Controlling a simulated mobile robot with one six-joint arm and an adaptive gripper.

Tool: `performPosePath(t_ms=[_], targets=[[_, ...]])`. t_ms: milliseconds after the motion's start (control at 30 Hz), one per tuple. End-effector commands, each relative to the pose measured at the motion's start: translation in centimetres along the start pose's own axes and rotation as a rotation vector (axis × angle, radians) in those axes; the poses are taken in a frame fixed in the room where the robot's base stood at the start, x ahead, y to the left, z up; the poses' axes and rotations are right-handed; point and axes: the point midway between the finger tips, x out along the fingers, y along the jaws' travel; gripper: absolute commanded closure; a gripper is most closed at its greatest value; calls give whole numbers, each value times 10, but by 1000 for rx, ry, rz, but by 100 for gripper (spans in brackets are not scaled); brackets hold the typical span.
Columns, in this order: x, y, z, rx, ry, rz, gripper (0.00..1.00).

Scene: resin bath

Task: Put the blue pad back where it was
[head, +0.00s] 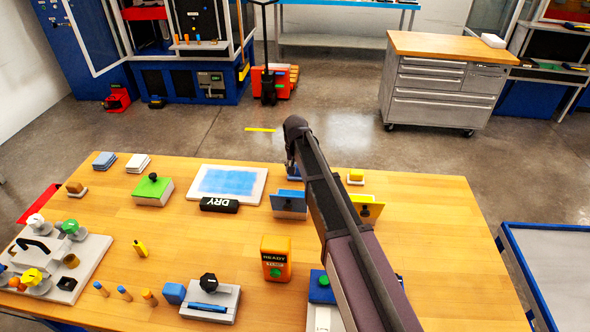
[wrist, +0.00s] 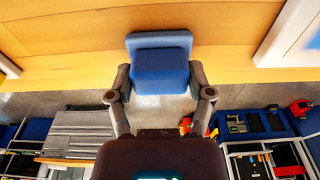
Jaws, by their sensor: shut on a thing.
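The blue pad (wrist: 160,65) is between the two fingers of my gripper (wrist: 160,80) in the wrist view. The fingers press on its left and right sides, and it looks like a thick block with a wider plate behind it. In the head view my forearm hides most of the gripper. A small blue patch (head: 294,172) shows just left of the arm, near the table's far edge; I cannot tell whether it is the pad. The gap between pad and table is not clear.
A blue upright holder (head: 290,203) and a yellow one (head: 369,210) flank my arm. A yellow block on a white base (head: 355,177) is to the right.

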Motion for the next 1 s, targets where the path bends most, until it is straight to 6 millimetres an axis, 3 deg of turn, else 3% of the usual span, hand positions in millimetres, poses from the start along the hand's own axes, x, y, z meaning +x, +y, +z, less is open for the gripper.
performPosePath(t_ms=[200, 233, 333, 1000], targets=[[4, 0, 0, 0, 0, 0, 71], [4, 0, 0, 0, 0, 0, 30], [3, 0, 0, 1, 0, 0, 0], [-3, 1, 0, 1, 0, 0, 0]])
